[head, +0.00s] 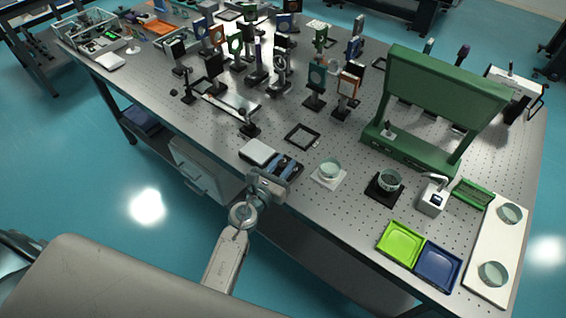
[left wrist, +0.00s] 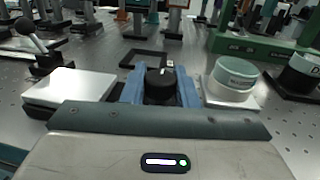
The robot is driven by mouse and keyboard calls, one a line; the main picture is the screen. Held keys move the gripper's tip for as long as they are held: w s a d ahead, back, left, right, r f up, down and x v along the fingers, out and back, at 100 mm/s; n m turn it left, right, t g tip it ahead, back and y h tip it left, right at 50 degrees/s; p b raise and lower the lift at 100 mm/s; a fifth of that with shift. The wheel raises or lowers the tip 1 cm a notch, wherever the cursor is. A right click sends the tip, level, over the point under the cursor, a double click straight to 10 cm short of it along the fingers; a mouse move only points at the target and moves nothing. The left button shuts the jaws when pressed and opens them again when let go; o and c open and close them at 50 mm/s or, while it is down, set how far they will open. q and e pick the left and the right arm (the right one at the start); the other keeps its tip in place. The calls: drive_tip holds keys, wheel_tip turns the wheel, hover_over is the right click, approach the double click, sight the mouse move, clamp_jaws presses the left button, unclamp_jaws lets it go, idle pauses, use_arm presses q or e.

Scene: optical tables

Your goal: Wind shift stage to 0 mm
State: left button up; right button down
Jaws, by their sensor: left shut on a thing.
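The shift stage appears as a flat block with a white top plate (head: 257,151) near the table's front edge; the plate also shows in the left wrist view (left wrist: 72,88). A black knob (left wrist: 160,86) with a small white mark stands just right of the plate. My left gripper (head: 286,165) reaches in from the front, and its blue fingers (left wrist: 160,92) are shut on the knob's two sides. Any link between knob and plate is hidden, and no scale can be read. My right gripper is not in view.
A black square frame (head: 302,136) lies behind the gripper. A glass dish on a white pad (head: 328,176) stands close to its right. A tall green frame (head: 440,95), green and blue trays (head: 401,243) stand farther right. Several optics mounts crowd the back.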

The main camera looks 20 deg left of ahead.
use_arm(q)
drive_tip(key=o, duration=1)
drive_tip(key=shift+c, duration=0.2)
drive_tip(key=shift+s, duration=0.1)
drive_tip(key=shift+s+a+f, duration=0.1)
drive_tip(key=shift+s, duration=0.2)
drive_tip(key=b+v, duration=0.2)
drive_tip(key=v, duration=0.8)
drive_tip(key=shift+b, duration=0.35)
